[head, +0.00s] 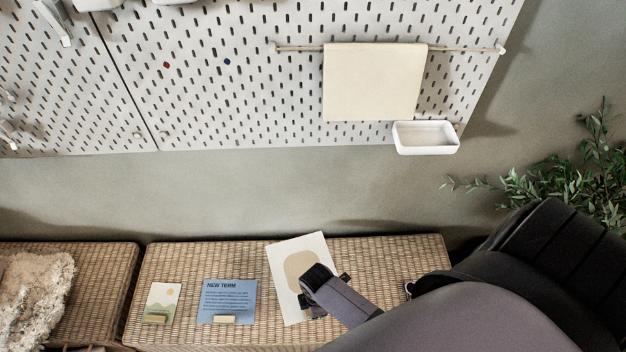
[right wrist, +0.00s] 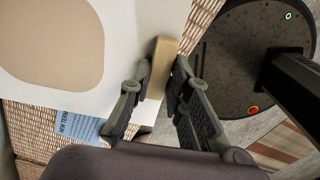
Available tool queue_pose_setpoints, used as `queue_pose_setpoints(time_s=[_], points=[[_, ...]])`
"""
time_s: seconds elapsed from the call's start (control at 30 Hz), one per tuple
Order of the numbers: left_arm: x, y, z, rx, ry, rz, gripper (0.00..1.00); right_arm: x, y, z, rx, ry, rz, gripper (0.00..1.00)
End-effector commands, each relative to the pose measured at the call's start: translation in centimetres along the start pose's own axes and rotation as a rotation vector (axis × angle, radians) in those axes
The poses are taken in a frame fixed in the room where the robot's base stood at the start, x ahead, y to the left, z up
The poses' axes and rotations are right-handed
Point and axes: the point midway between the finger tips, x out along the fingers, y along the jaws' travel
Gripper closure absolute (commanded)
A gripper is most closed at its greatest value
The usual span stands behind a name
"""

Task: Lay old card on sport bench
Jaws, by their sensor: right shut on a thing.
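My right gripper (head: 315,303) is over the lower right part of a cream card with a tan rounded shape (head: 289,257). In the right wrist view its fingers (right wrist: 160,78) are shut on a small wooden block (right wrist: 164,55) at the edge of this card (right wrist: 120,85). The card is turned slightly; I cannot tell whether it touches the woven bench top (head: 390,258). A blue "NEW TERM" card (head: 227,297) and a small landscape card (head: 162,300) lie to its left, each with a wooden block. No label shows which card is old or which bench is sport. My left gripper is out of view.
Another woven bench (head: 110,268) with a fluffy throw (head: 35,292) stands at the left, with a narrow gap between. Behind is a pegboard (head: 230,100) with a cloth (head: 372,82) and a white tray (head: 426,138). A plant (head: 570,170) stands at the right.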

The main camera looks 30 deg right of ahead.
Motion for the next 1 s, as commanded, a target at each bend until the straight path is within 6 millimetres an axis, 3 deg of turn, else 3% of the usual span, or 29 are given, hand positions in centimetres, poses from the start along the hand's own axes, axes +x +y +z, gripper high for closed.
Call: queue_pose_setpoints(time_s=[0.1, 0.27, 0.33, 0.67, 1.0], points=[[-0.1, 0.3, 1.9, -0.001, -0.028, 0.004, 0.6, 0.0, 0.0, 0.0, 0.0, 0.0, 0.001, 1.0], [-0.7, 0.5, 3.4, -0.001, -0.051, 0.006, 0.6, -0.3, 0.1, 0.0, -0.001, 0.0, 0.003, 1.0], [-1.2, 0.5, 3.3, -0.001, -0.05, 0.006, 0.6, -0.5, 0.1, 0.0, -0.002, 0.0, 0.002, 1.0], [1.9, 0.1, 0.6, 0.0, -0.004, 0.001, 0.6, 3.5, 0.0, 0.0, 0.0, 0.001, 0.002, 1.0], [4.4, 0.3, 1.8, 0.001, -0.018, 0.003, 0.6, 6.9, 0.1, 0.0, -0.001, 0.001, 0.002, 1.0]])
